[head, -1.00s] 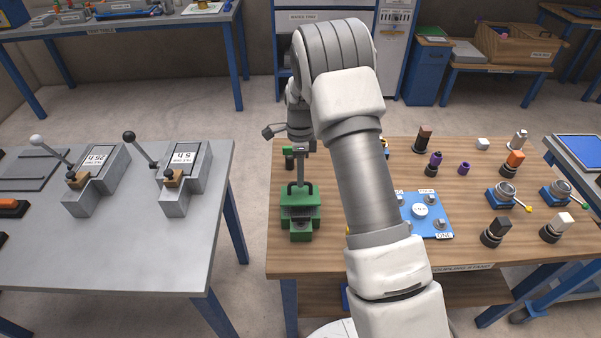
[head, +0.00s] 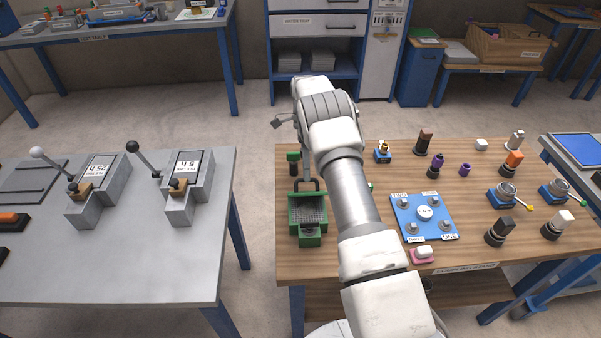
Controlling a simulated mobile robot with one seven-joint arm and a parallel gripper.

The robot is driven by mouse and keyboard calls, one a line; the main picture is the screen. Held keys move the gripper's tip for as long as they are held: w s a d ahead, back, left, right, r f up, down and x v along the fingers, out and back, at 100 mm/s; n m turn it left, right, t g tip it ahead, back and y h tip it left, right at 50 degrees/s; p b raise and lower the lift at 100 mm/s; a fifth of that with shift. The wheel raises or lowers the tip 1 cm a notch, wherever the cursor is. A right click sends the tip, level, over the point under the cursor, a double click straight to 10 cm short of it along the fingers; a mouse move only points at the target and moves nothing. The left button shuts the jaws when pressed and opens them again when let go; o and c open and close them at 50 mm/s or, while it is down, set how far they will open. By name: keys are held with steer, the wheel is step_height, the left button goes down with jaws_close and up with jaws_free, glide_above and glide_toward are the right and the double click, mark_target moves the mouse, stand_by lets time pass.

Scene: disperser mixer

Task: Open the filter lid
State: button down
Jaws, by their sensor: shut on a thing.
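The green filter box (head: 308,219) stands at the left end of the wooden table. Its top is open to my view and a dark mesh (head: 308,209) shows inside. My gripper (head: 306,179) is at the back edge of the box, above it, shut on the lid's handle. The lid seems raised at the back. My gripper and arm hide much of it, so its exact angle is hard to tell.
A small dark green-topped item (head: 293,161) stands close behind the box. A blue plate with knobs (head: 424,217) lies to the right, beyond my arm. Several small parts fill the table's right side. A grey table (head: 120,260) stands left across a floor gap.

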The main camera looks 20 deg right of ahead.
steer(key=shift+w, duration=0.1)
stand_by(0.3)
steer(key=c, duration=0.9)
jaws_free()
steer(key=shift+r, duration=0.1)
steer(key=s+d+r, duration=0.2)
steer(key=d+r, duration=0.1)
steer(key=s+d+r+b, duration=0.1)
steer(key=s+d+r, duration=0.1)
steer(key=d+r, duration=0.1)
steer(key=s+d+r, duration=0.3)
steer(key=r, duration=0.2)
steer(key=shift+d+b, duration=0.2)
steer(key=shift+b, duration=0.15)
